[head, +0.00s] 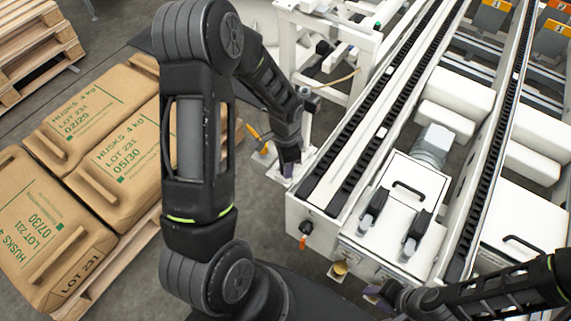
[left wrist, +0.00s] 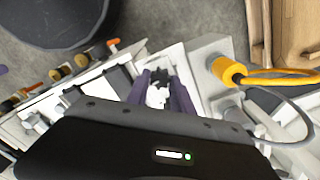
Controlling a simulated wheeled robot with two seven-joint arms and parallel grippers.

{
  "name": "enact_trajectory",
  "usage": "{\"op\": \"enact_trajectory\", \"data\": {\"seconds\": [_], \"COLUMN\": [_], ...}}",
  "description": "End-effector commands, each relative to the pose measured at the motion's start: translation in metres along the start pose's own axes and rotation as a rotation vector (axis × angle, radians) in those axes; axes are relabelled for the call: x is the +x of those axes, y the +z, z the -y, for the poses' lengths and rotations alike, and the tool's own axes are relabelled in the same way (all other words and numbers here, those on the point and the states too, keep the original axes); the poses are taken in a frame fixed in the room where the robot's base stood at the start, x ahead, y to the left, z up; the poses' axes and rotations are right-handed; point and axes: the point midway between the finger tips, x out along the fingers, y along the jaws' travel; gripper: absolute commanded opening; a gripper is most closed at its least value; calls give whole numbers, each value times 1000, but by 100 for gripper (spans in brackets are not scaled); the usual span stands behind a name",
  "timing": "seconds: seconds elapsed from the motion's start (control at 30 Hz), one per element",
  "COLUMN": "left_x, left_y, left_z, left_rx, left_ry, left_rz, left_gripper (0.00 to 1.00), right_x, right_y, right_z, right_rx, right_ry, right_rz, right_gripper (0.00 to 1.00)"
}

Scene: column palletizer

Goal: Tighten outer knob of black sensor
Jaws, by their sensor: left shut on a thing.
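My left gripper (head: 288,166) is low beside the left end of the conveyor frame in the head view. In the left wrist view its purple fingers (left wrist: 158,92) are closed around a small dark knob (left wrist: 160,75), with a white part showing below it. The fingers hide the knob's sides, and I cannot make out the sensor body behind it. My right gripper (head: 378,292) is at the bottom of the head view, near the conveyor's front end. Its fingers are too small and partly hidden to tell whether they are open.
A yellow connector (left wrist: 228,70) with a yellow cable is close right of the left gripper. The white conveyor frame (head: 296,215) carries a black and orange fitting (head: 305,230) and a yellow knob (head: 340,268). Brown sacks (head: 85,110) lie on a pallet at left.

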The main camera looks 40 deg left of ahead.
Motion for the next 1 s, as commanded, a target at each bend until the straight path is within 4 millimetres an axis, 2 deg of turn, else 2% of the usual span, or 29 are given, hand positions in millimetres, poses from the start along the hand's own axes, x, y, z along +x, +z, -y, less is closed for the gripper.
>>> {"op": "enact_trajectory", "data": {"seconds": [0.07,0.1,0.37,0.73,0.87,1.0], "left_x": [0,0,0,-6,-21,-45], "left_y": [0,0,0,-1,-1,-1], "left_z": [0,0,0,0,1,1], "left_rx": [-1,-1,-2,-3,-3,-2], "left_ry": [1,1,1,-1,-2,-3], "left_rz": [1,1,0,-2,-3,-4], "left_gripper": [0,29,50,50,50,50], "right_x": [0,0,0,-1,-2,-4], "right_y": [0,0,0,0,0,0], "right_z": [0,0,0,0,1,1], "right_rx": [0,0,0,0,0,0], "right_ry": [0,0,0,0,0,0], "right_rz": [0,0,0,0,0,0], "right_gripper": [36,36,36,36,36,36]}}
